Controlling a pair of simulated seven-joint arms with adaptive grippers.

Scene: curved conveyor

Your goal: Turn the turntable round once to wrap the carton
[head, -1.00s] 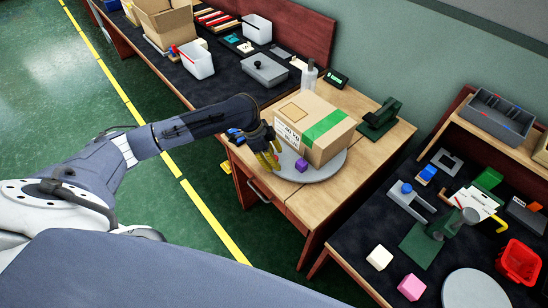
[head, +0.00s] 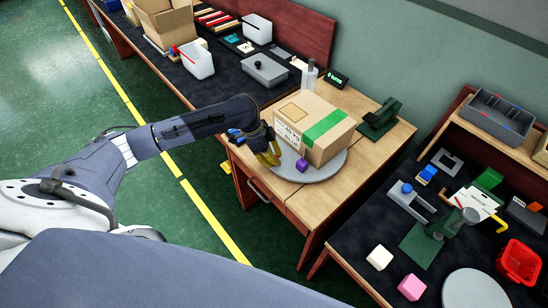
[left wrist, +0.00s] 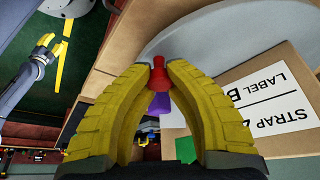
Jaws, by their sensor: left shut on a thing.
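The brown carton (head: 303,118), with a green strip across it and a white label, sits on the grey round turntable (head: 333,171). A purple block (head: 302,165) is at the turntable's near edge. My left gripper (head: 273,160) is at the turntable's near left rim. In the left wrist view its yellow fingers (left wrist: 159,70) are shut on a red knob (left wrist: 157,78) beside the rim. The purple block (left wrist: 159,104) shows behind the knob. The knob is hidden in the head view. My right gripper (left wrist: 46,46) shows small in the left wrist view, away over the floor; its jaws are unclear.
A grey-white bottle (head: 309,75) and a dark green device (head: 381,117) stand behind the carton. The right bench holds a green press (head: 425,243), a red bin (head: 520,262) and blocks. A grey lidded tray (head: 264,70) is on the back bench.

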